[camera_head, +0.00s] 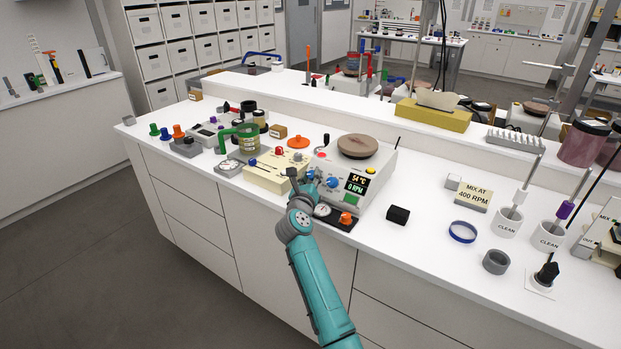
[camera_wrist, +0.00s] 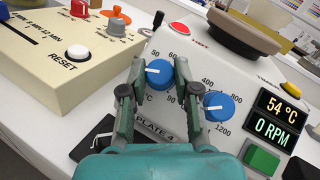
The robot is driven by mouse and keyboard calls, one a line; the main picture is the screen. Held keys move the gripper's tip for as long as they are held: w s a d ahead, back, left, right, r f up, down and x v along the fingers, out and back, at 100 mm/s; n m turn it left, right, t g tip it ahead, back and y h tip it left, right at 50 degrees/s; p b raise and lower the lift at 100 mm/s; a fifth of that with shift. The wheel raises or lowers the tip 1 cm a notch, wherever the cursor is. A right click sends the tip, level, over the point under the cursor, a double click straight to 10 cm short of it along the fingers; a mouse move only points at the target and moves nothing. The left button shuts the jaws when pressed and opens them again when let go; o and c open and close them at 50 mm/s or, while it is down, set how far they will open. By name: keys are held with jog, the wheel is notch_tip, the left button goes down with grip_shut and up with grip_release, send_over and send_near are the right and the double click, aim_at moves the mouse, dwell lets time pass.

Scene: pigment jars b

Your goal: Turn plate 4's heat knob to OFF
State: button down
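Plate 4 (camera_head: 372,190) is a white hotplate with a round brown top (camera_head: 358,146) and a "PLATE 4" label in the wrist view. Its display (camera_wrist: 278,117) reads 54 °C and 0 RPM. The heat knob (camera_wrist: 159,75) is blue, with a white mark pointing left and temperature numbers around it. A second blue knob (camera_wrist: 219,106), with an RPM scale, sits to its right. My gripper (camera_wrist: 160,80) is open, its two fingers on either side of the heat knob. Whether either finger touches the knob is unclear. My gripper (camera_head: 304,180) partly covers the plate's front in the head view.
A cream box (camera_wrist: 65,52) with a white RESET button stands left of the plate.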

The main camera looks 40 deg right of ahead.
jog(key=shift+s+d+n+t+y, duration=0.15)
jog(key=shift+n+t+y, duration=0.55)
jog(key=shift+n+y, duration=1)
jog(key=shift+n, duration=0.4)
jog(key=c, duration=0.8)
grip_release()
jog(key=shift+c, duration=0.2)
jog(key=v, duration=1.2)
jog(key=shift+f, duration=0.1)
